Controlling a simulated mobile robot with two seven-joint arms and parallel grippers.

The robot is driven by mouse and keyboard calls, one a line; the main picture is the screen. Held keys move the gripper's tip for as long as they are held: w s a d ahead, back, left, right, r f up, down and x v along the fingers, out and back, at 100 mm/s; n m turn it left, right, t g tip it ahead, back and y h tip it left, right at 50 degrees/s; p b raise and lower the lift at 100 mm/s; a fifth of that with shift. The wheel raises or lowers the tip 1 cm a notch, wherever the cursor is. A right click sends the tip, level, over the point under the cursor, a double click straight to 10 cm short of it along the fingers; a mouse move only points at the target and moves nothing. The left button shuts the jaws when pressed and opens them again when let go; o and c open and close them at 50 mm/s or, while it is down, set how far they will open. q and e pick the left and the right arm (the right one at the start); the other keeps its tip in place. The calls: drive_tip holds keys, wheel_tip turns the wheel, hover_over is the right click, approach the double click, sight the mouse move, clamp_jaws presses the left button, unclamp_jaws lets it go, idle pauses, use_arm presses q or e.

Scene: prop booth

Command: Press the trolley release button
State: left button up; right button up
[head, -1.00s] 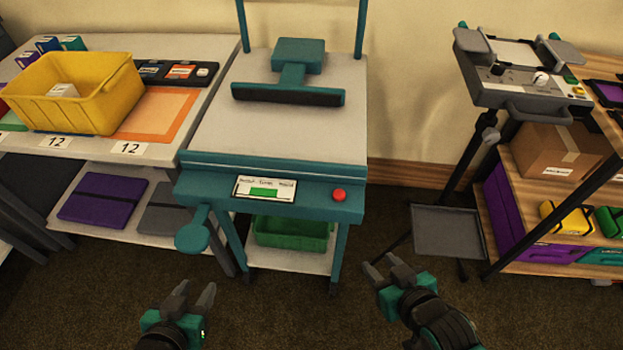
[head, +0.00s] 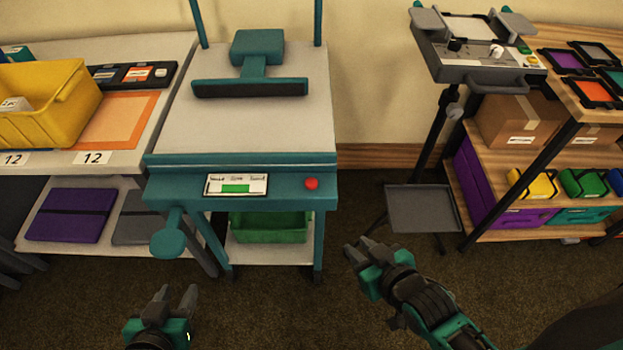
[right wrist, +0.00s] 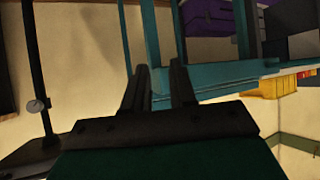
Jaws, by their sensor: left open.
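A red round button (head: 311,183) sits at the right end of the front panel of a teal-framed trolley (head: 255,128) with a pale top. A small display with a green bar (head: 236,185) is left of it on the same panel. My right gripper (head: 357,246) is open and empty, below and to the right of the button and apart from it. Its two parted fingers show in the right wrist view (right wrist: 160,88), with teal frame bars beyond them. My left gripper (head: 175,298) is open and empty, low in the head view, in front of the trolley.
A teal round-ended lever (head: 168,240) sticks out at the trolley's front left. A green bin (head: 268,228) is on its lower shelf. A table with a yellow crate (head: 50,105) stands left. A stand with a grey tray (head: 422,208) and wooden shelves are right.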

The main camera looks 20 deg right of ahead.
clamp_jaws()
drive_tip(key=shift+s+f, duration=0.1)
drive_tip(key=shift+s, duration=0.05)
idle(1.2)
